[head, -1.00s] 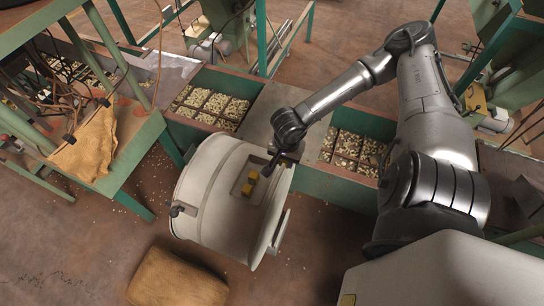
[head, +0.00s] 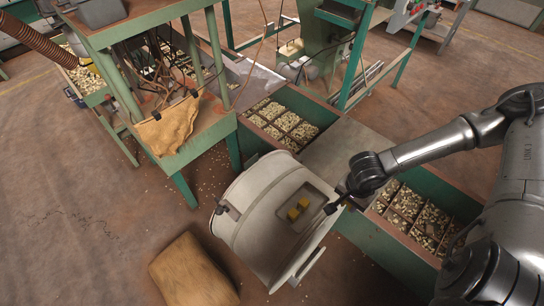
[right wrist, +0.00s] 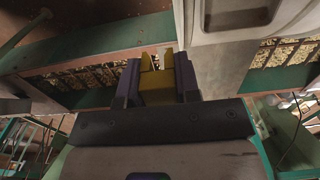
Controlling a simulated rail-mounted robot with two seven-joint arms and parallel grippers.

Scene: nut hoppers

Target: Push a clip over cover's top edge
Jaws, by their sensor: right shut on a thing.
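My right gripper (head: 331,208) is beside the upper right rim of a pale drum (head: 262,232) in the head view. In the right wrist view the gripper (right wrist: 157,78) is shut on a yellow clip (right wrist: 157,92) whose two prongs point away from the wrist. A tan cloth cover (head: 168,127) hangs over the edge of the green bench at the left, well away from the gripper. Dark clips (head: 156,115) sit at its upper edge. My left gripper is not in view.
Green hoppers with compartments of nuts (head: 284,124) run behind the drum, and more nuts (head: 418,215) lie at the right. A brown sack (head: 193,272) lies on the floor at lower left. Hoses (head: 150,62) hang above the cloth. Floor left of the drum is open.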

